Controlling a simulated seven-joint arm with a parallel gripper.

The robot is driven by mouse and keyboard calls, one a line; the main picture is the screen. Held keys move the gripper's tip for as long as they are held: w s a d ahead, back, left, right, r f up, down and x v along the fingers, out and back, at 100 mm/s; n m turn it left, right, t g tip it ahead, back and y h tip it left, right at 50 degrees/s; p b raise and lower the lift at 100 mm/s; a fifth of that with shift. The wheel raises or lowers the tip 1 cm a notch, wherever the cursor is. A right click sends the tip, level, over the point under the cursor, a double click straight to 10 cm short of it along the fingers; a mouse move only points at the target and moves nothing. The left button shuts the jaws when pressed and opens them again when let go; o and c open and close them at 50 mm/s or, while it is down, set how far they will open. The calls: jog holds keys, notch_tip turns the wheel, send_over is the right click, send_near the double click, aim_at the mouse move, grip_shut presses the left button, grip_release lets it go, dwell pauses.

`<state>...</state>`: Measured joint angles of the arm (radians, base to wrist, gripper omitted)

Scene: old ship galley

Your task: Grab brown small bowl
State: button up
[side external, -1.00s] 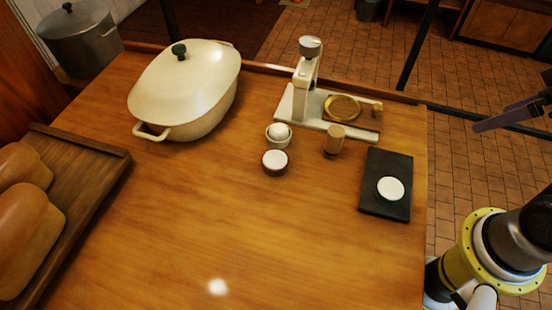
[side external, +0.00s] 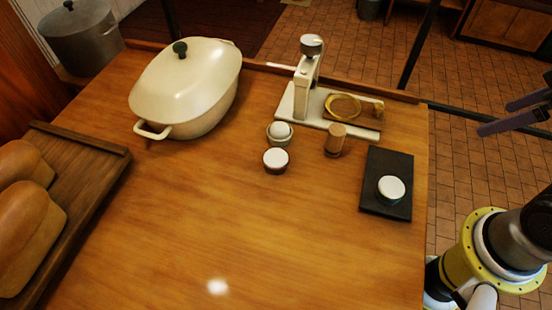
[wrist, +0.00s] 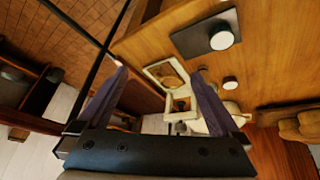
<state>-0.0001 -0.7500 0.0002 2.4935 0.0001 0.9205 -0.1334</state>
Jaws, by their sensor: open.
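A small round brown bowl (side external: 275,167) with a white top or filling stands on the wooden table, in front of a small cup holding an egg-like white thing (side external: 279,131). A white-topped round thing (wrist: 230,83) that may be this bowl shows in the wrist view, right of the fingers. My gripper (side external: 494,118) is at the right edge of the side view, beyond the table's right edge and well away from the bowl. In the wrist view, its two dark purple fingers (wrist: 160,71) are spread apart with nothing held between them.
A black board (side external: 375,205) with a white round piece (side external: 391,188) lies near the table's right edge. A wooden cylinder (side external: 335,141) and a cream stand (side external: 306,85) are behind. A cream lidded pot (side external: 190,85) and bread tray (side external: 95,190) are left. The table's front middle is clear.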

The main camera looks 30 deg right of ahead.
jog(key=w+a+r+n, duration=0.3)
jog(key=w+r+n, duration=0.5)
jog(key=n+g, duration=0.5)
jog(key=n, duration=0.8)
send_over(276, 157)
notch_tip(276, 157, down, 15)
notch_tip(276, 157, down, 13)
jog(key=shift+r, duration=0.1)
jog(key=c, duration=1.4)
